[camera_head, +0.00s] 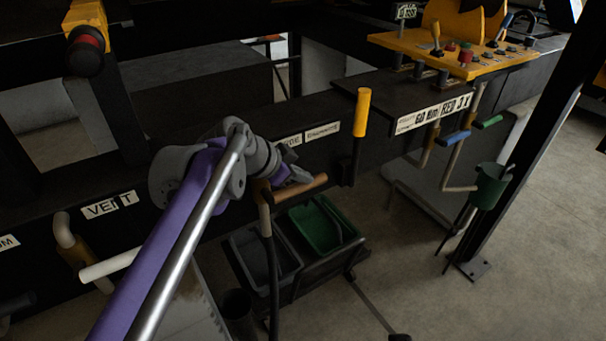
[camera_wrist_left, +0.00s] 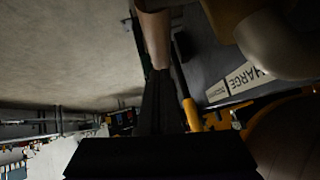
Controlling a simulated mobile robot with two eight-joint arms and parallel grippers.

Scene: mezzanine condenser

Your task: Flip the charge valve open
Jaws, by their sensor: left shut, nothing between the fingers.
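The charge valve's tan-orange lever handle (camera_head: 308,186) sticks out to the right below the dark panel, on a pipe in the middle of the head view. In the left wrist view the handle (camera_wrist_left: 155,36) comes down from the top edge. A white plate (camera_wrist_left: 236,82) reading CHARGE lies to its right. My left gripper (camera_head: 284,177) is at the handle, partly hidden by its own wrist. In its wrist view the dark fingers (camera_wrist_left: 160,85) are shut and empty, their tips overlapping the handle's near end; I cannot tell whether they touch. My right gripper is not in view.
A VENT plate (camera_head: 108,204) and a white-handled valve (camera_head: 108,264) are to the left. A yellow upright handle (camera_head: 362,112) stands right of the gripper. Green and grey bins (camera_head: 308,229) sit below. A yellow control console (camera_head: 455,55) is at upper right. Floor is clear at lower right.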

